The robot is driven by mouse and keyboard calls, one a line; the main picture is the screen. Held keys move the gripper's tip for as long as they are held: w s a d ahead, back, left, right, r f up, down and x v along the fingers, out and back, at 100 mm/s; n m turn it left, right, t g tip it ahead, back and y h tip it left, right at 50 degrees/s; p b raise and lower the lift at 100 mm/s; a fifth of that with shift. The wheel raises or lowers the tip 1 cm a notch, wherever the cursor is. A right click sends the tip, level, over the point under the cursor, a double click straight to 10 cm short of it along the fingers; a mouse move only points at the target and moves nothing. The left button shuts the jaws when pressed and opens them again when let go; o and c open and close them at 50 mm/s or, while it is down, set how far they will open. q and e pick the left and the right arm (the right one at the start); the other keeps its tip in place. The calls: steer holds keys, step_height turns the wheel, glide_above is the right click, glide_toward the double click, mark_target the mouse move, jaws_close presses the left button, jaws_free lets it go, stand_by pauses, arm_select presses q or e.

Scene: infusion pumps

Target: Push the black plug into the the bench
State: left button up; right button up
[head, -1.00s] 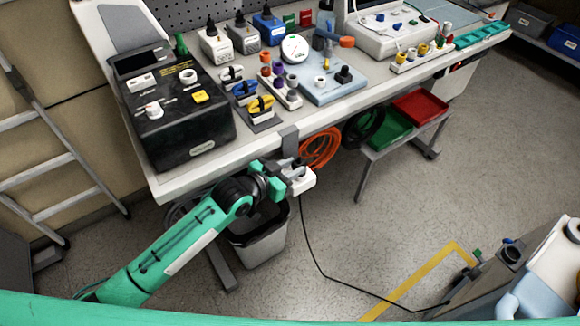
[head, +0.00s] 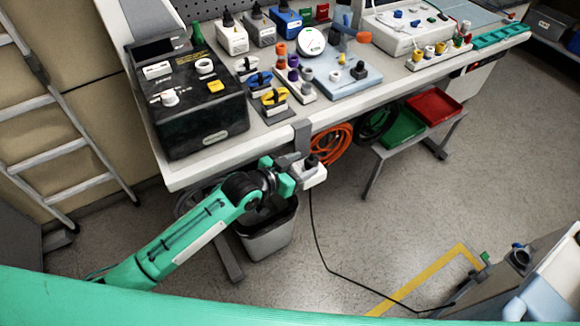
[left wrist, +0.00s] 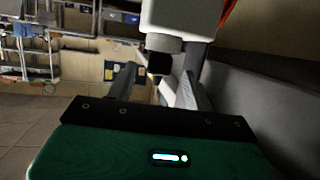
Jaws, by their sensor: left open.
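A white socket box (head: 313,175) hangs at the front edge of the bench (head: 250,146) beside a grey bracket, and a thin black cable runs from it down to the floor. My left gripper (head: 292,174) is right at this box, its fingers close to the box's left side. In the left wrist view, the black plug (left wrist: 159,64) shows under the white box, between the two spread fingers of my gripper (left wrist: 155,88). I see gaps beside the plug, so the fingers do not clamp it. How deep the plug sits is hidden. My right gripper is not in view.
A black device (head: 195,110) stands at the bench's left end. Orange cable coils (head: 333,145) hang under the edge. A grey bin (head: 268,232) stands below my left arm. Green (head: 404,128) and red trays (head: 433,104) lie on a low shelf.

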arm_select(q)
steer(key=shift+w+d+f, duration=0.4)
steer(key=shift+d+f, duration=0.05)
steer(key=shift+f, duration=0.15)
steer(key=shift+s+a+r, duration=0.1)
steer(key=shift+s+a, duration=0.25)
steer(key=shift+a, duration=0.05)
steer(key=v, duration=1.4)
steer(key=shift+r, duration=0.4)
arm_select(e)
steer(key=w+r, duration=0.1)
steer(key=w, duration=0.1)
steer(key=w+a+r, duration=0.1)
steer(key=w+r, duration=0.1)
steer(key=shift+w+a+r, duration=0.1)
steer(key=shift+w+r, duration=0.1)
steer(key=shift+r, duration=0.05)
